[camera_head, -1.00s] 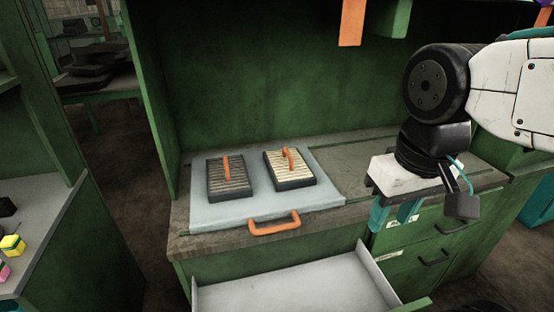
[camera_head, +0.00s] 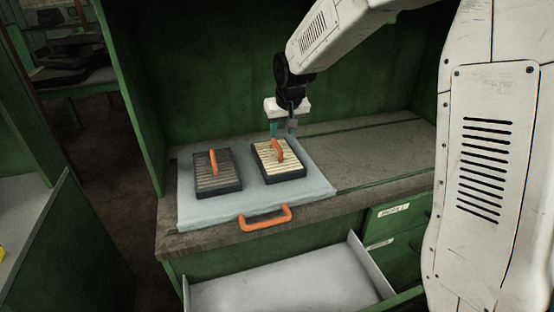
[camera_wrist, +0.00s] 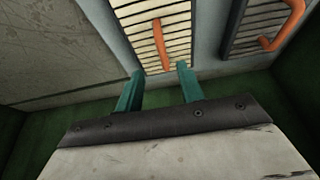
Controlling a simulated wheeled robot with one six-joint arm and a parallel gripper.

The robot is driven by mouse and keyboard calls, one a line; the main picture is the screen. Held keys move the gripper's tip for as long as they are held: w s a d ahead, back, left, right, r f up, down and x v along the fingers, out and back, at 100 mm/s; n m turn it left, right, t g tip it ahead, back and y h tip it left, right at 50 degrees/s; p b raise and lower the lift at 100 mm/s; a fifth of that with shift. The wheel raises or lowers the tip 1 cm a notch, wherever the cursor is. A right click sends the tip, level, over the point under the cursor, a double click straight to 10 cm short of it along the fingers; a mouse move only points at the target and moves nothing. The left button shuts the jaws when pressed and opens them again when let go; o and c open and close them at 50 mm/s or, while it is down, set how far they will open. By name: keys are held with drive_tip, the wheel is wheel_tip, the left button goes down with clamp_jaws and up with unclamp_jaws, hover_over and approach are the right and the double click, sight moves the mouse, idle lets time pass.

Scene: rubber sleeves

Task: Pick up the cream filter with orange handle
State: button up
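The cream filter (camera_head: 270,159) has a dark frame and an orange handle (camera_head: 277,149). My gripper (camera_head: 283,130) is above and at the back edge of this filter, pointing down. In the wrist view its two teal fingers (camera_wrist: 159,84) are apart with nothing between them. The cream filter (camera_wrist: 134,15) and its orange handle (camera_wrist: 161,46) lie just beyond the fingertips there.
A darker grey filter (camera_head: 226,172) with an orange handle lies left of the cream one; it also shows in the wrist view (camera_wrist: 245,32). An open drawer (camera_head: 290,285) juts out below. The bench right of the tray is bare.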

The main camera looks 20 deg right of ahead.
sight(277, 143)
drive_tip(key=x, duration=0.9)
drive_tip(key=shift+w+a+f, duration=0.1)
drive_tip(key=shift+w+a, duration=0.05)
drive_tip(key=shift+w, duration=0.25)
clamp_jaws()
